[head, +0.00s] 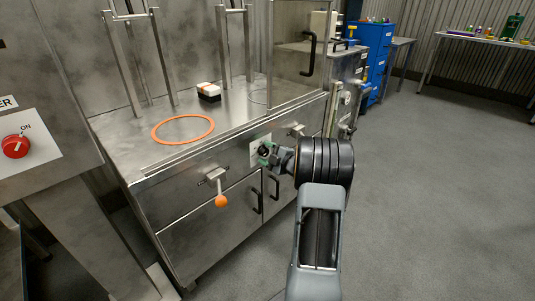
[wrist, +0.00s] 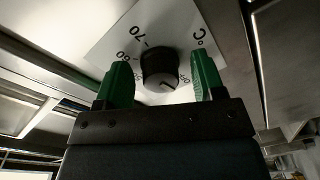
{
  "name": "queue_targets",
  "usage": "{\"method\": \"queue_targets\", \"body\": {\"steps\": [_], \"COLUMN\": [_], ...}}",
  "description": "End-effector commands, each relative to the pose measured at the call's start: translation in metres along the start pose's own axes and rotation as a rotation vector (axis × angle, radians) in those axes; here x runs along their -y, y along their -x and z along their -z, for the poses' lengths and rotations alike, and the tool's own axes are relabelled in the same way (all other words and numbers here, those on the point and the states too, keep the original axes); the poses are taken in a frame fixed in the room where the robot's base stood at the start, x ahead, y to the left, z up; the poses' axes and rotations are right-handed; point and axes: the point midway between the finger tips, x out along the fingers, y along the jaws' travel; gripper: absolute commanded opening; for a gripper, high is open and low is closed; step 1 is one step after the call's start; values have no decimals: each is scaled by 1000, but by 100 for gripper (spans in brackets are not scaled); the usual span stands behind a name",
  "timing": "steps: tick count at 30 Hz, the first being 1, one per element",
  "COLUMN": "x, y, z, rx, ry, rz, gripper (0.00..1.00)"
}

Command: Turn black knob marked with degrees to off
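The black knob (wrist: 158,64) sits on a white plate (wrist: 112,38) marked with °C, 70 and other numbers. In the wrist view the plate appears rotated, and small lettering that looks like "off" shows at the knob's lower right. A pale line on the knob's face points toward the lower right, near that lettering. My gripper (wrist: 160,70) is open, with one green finger on each side of the knob and a visible gap on both sides. In the head view my gripper (head: 268,153) is at the plate (head: 254,151) on the cabinet front and partly hides the knob.
An orange-tipped lever (head: 221,200) sticks out left of the plate. Black door handles (head: 258,198) lie below. An orange ring (head: 183,129) and a small box (head: 208,91) are on the steel top. A red switch (head: 15,146) is at far left. Floor to the right is clear.

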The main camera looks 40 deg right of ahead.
Motion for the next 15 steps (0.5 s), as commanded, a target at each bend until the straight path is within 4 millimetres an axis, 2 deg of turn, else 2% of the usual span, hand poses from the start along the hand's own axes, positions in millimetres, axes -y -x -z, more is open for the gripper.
{"method": "queue_targets", "body": {"steps": [8, 11, 15], "x": [-1, -2, -4], "y": [2, 12, 37], "z": [0, 1, 1], "rx": [0, 0, 4], "ry": [0, -1, -1], "rz": [-1, -1, -2], "gripper": [63, 63, 63]}}
